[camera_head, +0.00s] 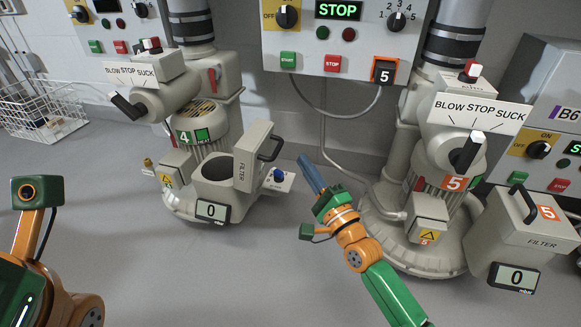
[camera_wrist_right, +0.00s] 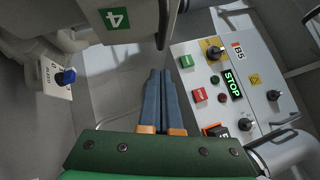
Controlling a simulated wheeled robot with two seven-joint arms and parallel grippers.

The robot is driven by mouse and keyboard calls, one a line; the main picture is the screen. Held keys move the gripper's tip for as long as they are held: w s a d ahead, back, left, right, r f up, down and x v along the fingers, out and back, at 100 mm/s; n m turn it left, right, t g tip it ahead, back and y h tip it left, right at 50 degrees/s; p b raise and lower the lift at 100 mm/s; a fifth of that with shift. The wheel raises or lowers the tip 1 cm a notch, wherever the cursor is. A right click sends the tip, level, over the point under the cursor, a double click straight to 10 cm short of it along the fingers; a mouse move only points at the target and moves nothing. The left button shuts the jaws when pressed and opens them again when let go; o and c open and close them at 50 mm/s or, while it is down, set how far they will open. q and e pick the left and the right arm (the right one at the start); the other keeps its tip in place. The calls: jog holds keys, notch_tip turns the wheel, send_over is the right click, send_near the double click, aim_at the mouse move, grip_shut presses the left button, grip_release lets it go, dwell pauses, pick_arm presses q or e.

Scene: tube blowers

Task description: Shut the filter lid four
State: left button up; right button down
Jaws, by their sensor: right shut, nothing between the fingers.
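Filter lid four (camera_head: 243,170) is pale grey, marked FILTER, and has a dark handle. It stands open, upright at the right side of the round filter opening (camera_head: 215,168) on blower four (camera_head: 205,125). In the right wrist view a panel with a green 4, seemingly this lid (camera_wrist_right: 120,40), is at the top, ahead of the fingers. My right gripper (camera_head: 308,172) has its blue fingers shut and empty, to the right of the lid and apart from it. The shut fingers also show in the wrist view (camera_wrist_right: 160,95). My left arm shows at the left edge; its fingers are out of frame.
A plate with a blue knob (camera_head: 279,176) sticks out between the lid and my right gripper. Blower five (camera_head: 420,225) stands to the right, with its filter box (camera_head: 520,230) shut. A control panel (camera_head: 345,40) and hanging cables are behind. The floor in front is clear.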

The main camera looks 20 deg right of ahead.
aim_at(262, 158)
jog(key=shift+w+a+r, duration=0.35)
jog(key=shift+w+a, duration=0.1)
jog(key=shift+a, duration=0.35)
jog(key=shift+w+a+r, duration=0.3)
jog(key=shift+w+a, duration=0.15)
jog(key=shift+a, duration=0.3)
